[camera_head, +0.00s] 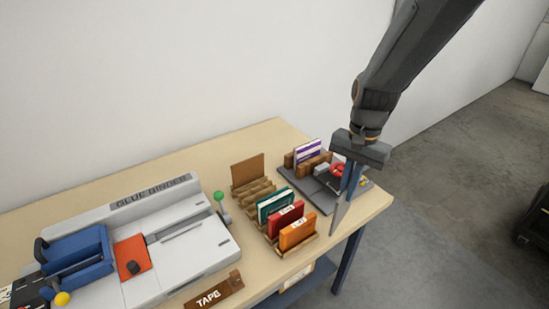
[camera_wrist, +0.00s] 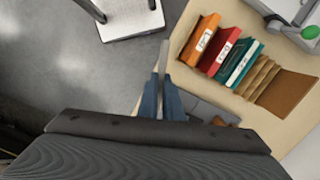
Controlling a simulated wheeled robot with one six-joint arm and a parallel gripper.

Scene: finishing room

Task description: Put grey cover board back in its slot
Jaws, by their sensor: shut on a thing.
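My gripper (camera_head: 351,178) is shut on the grey cover board (camera_head: 341,212), which hangs from the fingers and is seen nearly edge-on. It is at the right end of the table, to the right of the wooden slotted rack (camera_head: 256,190) and apart from it. In the wrist view the board (camera_wrist: 163,58) shows as a thin grey strip between my blue fingers (camera_wrist: 161,98). The rack holds an orange item (camera_head: 297,232), a red one (camera_head: 286,218), a teal one (camera_head: 275,204) and a brown board (camera_head: 247,170) at the back. Empty slots show between teal and brown.
A grey tray (camera_head: 320,195) with a purple-and-white item (camera_head: 308,150) and a red round thing (camera_head: 337,170) lies behind my gripper. Open floor lies right of the table.

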